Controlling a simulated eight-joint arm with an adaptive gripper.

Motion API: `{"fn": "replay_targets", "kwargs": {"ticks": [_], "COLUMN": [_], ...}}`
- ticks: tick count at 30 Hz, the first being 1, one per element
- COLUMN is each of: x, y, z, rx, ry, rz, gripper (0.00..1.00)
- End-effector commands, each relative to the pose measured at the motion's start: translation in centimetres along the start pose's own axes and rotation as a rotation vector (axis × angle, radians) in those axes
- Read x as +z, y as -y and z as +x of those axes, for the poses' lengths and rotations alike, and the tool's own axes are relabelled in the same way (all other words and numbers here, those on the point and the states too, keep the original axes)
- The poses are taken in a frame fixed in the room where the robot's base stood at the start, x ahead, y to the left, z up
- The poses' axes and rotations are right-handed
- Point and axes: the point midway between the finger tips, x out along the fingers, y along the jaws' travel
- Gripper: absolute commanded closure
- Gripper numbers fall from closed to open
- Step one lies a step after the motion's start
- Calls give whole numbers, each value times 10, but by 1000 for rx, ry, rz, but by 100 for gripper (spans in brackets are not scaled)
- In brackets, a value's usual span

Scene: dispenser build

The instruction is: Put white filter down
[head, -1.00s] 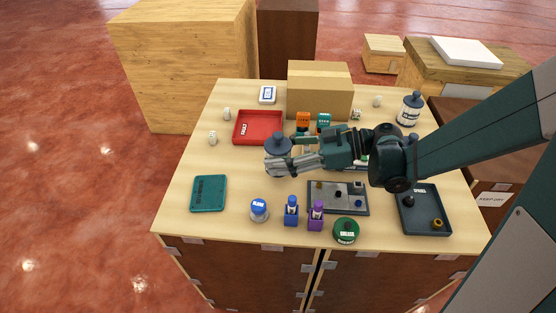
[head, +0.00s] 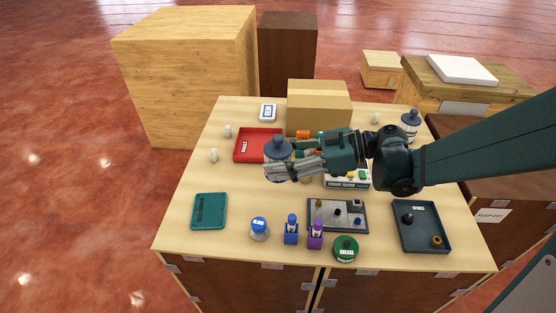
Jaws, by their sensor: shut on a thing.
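My gripper (head: 270,173) is over the middle of the table, its fingers pointing left. No readable label confirms that this is the white filter. A similar jar, with a white body and dark lid (head: 410,127), stands at the back right of the table. The height of the held jar above the table is hard to tell.
A red tray (head: 243,151) is behind the gripper to the left, before a cardboard box (head: 319,105). A grey plate (head: 327,225), dark tray (head: 436,242), teal pad (head: 209,211) and several small bottles stand in front.

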Motion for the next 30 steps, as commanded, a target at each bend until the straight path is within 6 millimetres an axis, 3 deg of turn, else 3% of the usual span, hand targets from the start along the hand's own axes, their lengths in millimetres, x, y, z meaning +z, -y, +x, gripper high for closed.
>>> {"fn": "replay_targets", "kwargs": {"ticks": [10,16,23,30], "x": [-1,-9,-27,-48], "y": [-3,-24,-83,-165], "z": [-1,-6,-22,-45], "rx": [3,22,78,157], "ry": [0,1,3,5], "rz": [1,8,25,50], "gripper": [69,69,69,69]}}
